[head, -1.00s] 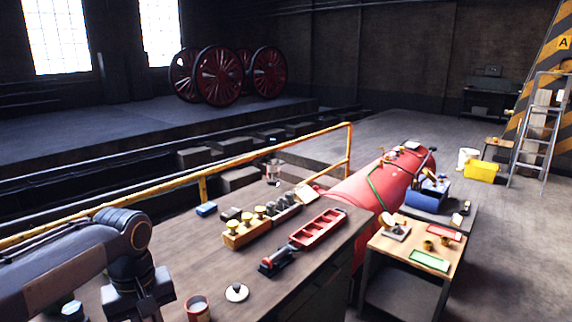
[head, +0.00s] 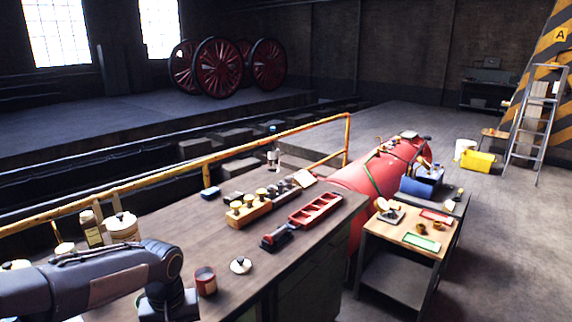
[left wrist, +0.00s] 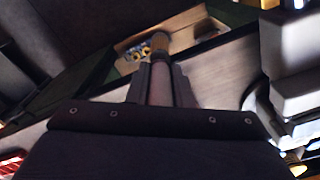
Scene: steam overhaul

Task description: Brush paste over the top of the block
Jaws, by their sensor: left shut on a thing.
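My left gripper (left wrist: 160,85) is shut on a brush (left wrist: 160,42). In the head view my left wrist is at the bottom edge, and the fingers and brush are cut off or hidden. An open red tin (head: 205,282) stands on the bench just right of the wrist, with a pale round lid (head: 241,266) beside it. A yellow-brown block (head: 247,213) with brass knobs stands farther back; I cannot tell whether it is the task's block. My right gripper is not in view.
A red tray (head: 316,210) and a black-and-red tool (head: 277,238) lie on the bench (head: 305,245). A white lidded pot (head: 122,228) and bottles stand behind my left arm. A yellow rail (head: 240,152) runs behind. A small side table (head: 385,232) stands at right.

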